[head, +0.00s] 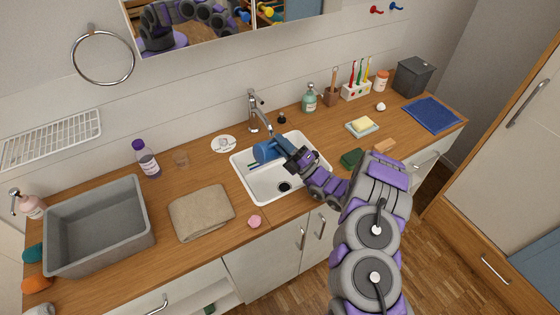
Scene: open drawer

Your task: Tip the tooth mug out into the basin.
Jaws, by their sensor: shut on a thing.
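The blue tooth mug (264,151) lies tipped on its side over the white basin (245,177). Its mouth seems to face left, and dark thin streaks or pieces show beside it at the left. My gripper (290,157) is at the mug's right side and is shut on it. The fingertips are small and partly hidden against the mug. The dark drain (285,187) shows below the gripper. The chrome tap (258,112) stands behind the basin, close above the mug.
A folded beige towel (201,212) and a grey tub (99,227) are left of the basin. A green sponge (352,158), a soap dish (362,128) and a toothbrush holder (357,90) are to the right. A pink round piece (254,221) lies near the front edge.

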